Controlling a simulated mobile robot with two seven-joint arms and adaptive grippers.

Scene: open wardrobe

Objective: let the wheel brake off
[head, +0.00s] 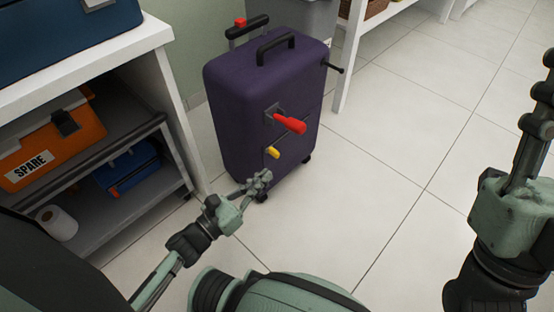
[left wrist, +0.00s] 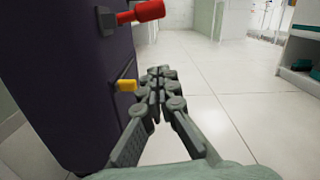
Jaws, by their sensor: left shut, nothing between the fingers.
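A purple suitcase (head: 240,110) stands upright on the floor, and its dark side fills the left of the left wrist view (left wrist: 60,90). A red lever (head: 290,124) sticks out of its front face; it also shows in the left wrist view (left wrist: 148,11). Below it is a small yellow lever (head: 272,153), seen close in the left wrist view (left wrist: 127,85). I cannot tell which one works the wheel brake. My right gripper (head: 538,110) is partly seen at the right.
The suitcase has a black handle (head: 275,48), a red button (head: 240,22) and a thin black rod (head: 335,68). A shelf unit (head: 170,100) at left holds an orange SPARE box (head: 85,135), a blue box (head: 125,168) and a white roll (head: 58,222). The tiled floor (head: 400,130) at right is clear.

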